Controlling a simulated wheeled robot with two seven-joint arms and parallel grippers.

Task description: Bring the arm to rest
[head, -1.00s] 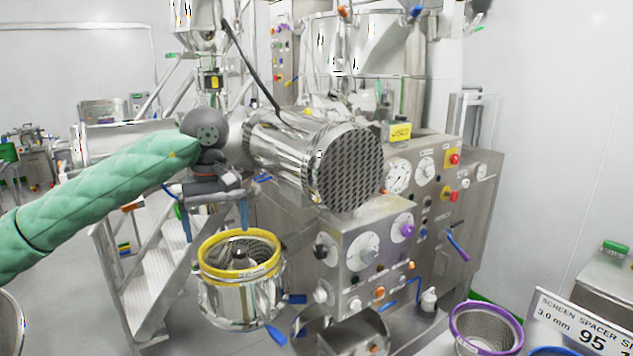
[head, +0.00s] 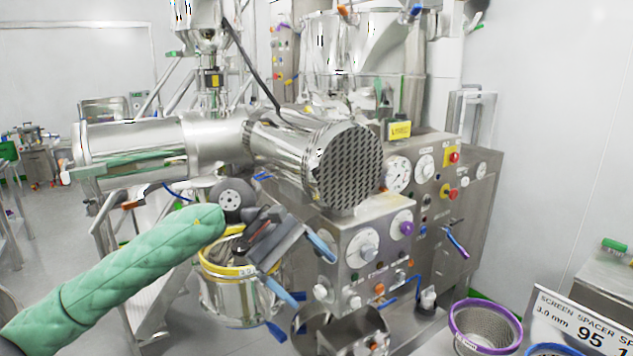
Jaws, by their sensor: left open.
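My left arm in its green quilted sleeve comes in from the lower left. My left gripper (head: 303,272) is open and empty, its two blue-tipped fingers spread apart and pointing to the lower right. It hangs in front of the steel vessel with the yellow ring (head: 242,300) and hides part of its rim. Whether it touches the vessel I cannot tell. My right gripper is not in view.
A steel control panel (head: 342,279) with dials and knobs stands right of the gripper, below a large cylinder with a mesh end (head: 348,168). A purple-rimmed basket (head: 484,325) and a screen spacer sign (head: 582,318) are at lower right. Steps (head: 155,300) stand behind my arm.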

